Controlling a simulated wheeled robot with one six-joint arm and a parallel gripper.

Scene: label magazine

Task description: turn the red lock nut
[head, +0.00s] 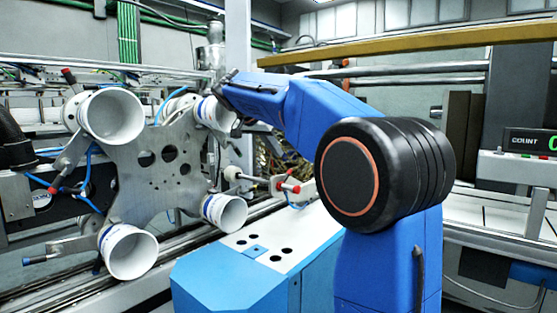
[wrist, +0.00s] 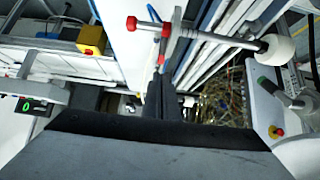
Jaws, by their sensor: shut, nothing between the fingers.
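In the wrist view a grey rod carries a small red piece (wrist: 167,31), which looks like the lock nut, and a red ball end (wrist: 131,23). The rod runs right to a white roller (wrist: 275,49). My gripper (wrist: 165,84) shows as two dark fingers, shut with nothing between them. The red piece lies beyond the fingertips, toward the top of the picture, and looks apart from them. In the head view the same fitting seems to show as red parts (head: 290,186) right of the metal plate. My fingers are not clearly visible there.
A metal plate (head: 182,163) with several white cups (head: 226,210) stands at the left of the head view. A blue cabinet (head: 215,281) with a white top is below the fitting. A yellow box (wrist: 91,39) with a red button is left in the wrist view.

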